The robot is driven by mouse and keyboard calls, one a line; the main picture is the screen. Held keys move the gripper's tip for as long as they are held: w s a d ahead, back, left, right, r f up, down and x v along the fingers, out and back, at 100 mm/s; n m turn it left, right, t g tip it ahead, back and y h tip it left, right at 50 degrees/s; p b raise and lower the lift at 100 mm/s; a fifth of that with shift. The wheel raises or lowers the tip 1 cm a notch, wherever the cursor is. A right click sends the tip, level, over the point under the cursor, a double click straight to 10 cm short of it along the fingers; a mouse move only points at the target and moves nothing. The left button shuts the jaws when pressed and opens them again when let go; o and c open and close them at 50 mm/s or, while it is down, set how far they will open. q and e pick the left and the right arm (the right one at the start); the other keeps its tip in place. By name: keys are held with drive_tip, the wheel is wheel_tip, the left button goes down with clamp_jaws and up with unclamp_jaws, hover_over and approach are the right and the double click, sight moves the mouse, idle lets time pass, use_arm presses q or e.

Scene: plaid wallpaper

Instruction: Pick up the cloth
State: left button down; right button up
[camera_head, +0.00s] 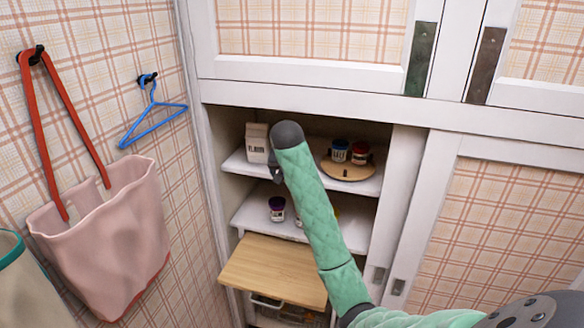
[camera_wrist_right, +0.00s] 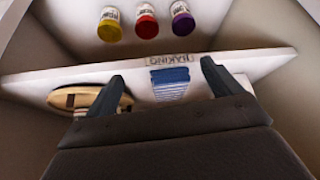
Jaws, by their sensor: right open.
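A folded blue cloth with white stripes (camera_wrist_right: 170,82) lies on a white shelf, seen in the right wrist view beside a label on the shelf's edge. My right gripper (camera_wrist_right: 162,70) is open and empty, and the cloth shows between its two fingers, which look apart from it. In the head view my right arm reaches into the open cupboard, with the gripper (camera_head: 277,174) at the front of the upper shelf, mostly hidden by the wrist. I cannot make out the cloth in the head view. My left gripper is not in view.
The upper shelf (camera_head: 240,165) holds a white carton (camera_head: 257,142) and jars on a round wooden board (camera_head: 347,170). A lower shelf holds more jars (camera_head: 277,208). A wooden board (camera_head: 270,270) juts out below. A pink bag (camera_head: 110,235) and blue hanger (camera_head: 152,122) hang left.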

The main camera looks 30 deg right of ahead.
drive_tip(key=w+d+p, duration=0.1)
drive_tip(key=w+d, duration=0.1)
drive_tip(key=w+d+p, duration=0.1)
drive_tip(key=w+d, duration=0.1)
drive_tip(key=shift+w+r, duration=0.15)
drive_tip(key=shift+w, duration=0.2)
drive_tip(key=shift+w+d+p, duration=0.3)
drive_tip(key=shift+w, duration=0.15)
drive_tip(key=shift+w+d, duration=0.25)
drive_tip(key=shift+w, duration=0.1)
drive_tip(key=w+d+p, duration=0.1)
drive_tip(key=w+f+p, duration=0.1)
drive_tip(key=p, duration=0.1)
drive_tip(key=shift+w+d, duration=0.1)
drive_tip(key=shift+d, duration=0.25)
drive_tip(key=shift+w+d+f, duration=0.15)
drive_tip(key=shift+f, duration=0.15)
drive_tip(key=shift+w+d+f+p, duration=0.15)
drive_tip(key=shift+f+p, duration=0.3)
drive_tip(key=shift+p, duration=0.15)
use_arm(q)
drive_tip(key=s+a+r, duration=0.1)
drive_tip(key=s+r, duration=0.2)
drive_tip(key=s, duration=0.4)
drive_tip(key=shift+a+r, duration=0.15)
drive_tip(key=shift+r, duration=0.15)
use_arm(e)
drive_tip(key=shift+f, duration=0.2)
